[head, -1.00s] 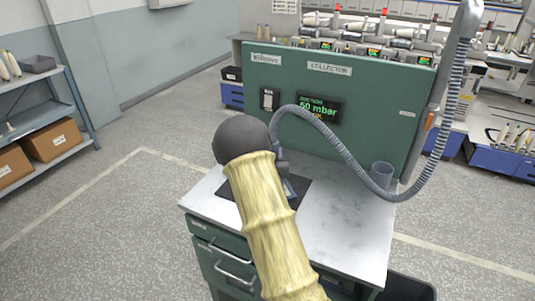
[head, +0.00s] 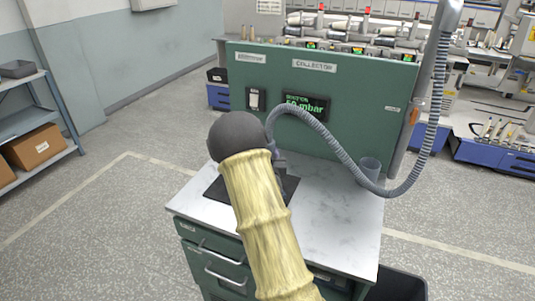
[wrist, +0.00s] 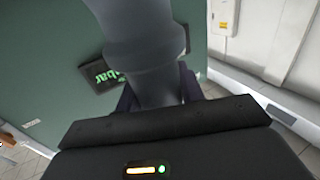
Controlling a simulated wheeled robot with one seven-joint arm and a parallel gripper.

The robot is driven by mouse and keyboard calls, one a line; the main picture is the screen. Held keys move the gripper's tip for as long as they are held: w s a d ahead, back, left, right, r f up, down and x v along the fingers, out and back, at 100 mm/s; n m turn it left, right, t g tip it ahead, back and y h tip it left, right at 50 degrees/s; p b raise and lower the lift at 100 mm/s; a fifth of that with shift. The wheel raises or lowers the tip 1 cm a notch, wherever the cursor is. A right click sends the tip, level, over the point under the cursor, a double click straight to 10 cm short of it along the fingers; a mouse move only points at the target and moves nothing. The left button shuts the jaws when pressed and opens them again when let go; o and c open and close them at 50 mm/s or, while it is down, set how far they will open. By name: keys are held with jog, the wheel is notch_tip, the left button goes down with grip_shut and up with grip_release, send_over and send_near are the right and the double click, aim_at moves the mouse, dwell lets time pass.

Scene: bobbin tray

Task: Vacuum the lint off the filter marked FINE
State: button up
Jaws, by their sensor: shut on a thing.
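My gripper (wrist: 158,92) is shut on a dark grey vacuum nozzle (wrist: 145,38), whose wide upper part fills the top of the wrist view. In the head view my arm hides most of the gripper. The ribbed grey hose (head: 343,153) runs from beside my gripper, sags to the right and rises to the upright pipe. The green collector panel (head: 350,83) stands behind the table, with a lit display (head: 303,105) that reads about 50 mbar. I see no filter marked FINE; my arm covers part of the worktop.
The white worktop (head: 335,225) is clear at its right front. A dark mat (head: 216,191) lies partly under my arm. A dark bin (head: 400,284) is on the floor at the right, and a shelf (head: 25,115) stands at the left.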

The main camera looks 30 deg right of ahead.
jog(key=shift+w, duration=0.1)
dwell(0.4)
jog(key=shift+w+a+b, duration=0.2)
jog(key=shift+w+b, duration=0.25)
jog(key=shift+w, duration=1.7)
jog(key=w+a+b, duration=0.1)
jog(key=w+a, duration=0.3)
jog(key=w, duration=0.1)
jog(key=shift+w, duration=0.3)
dwell(1.1)
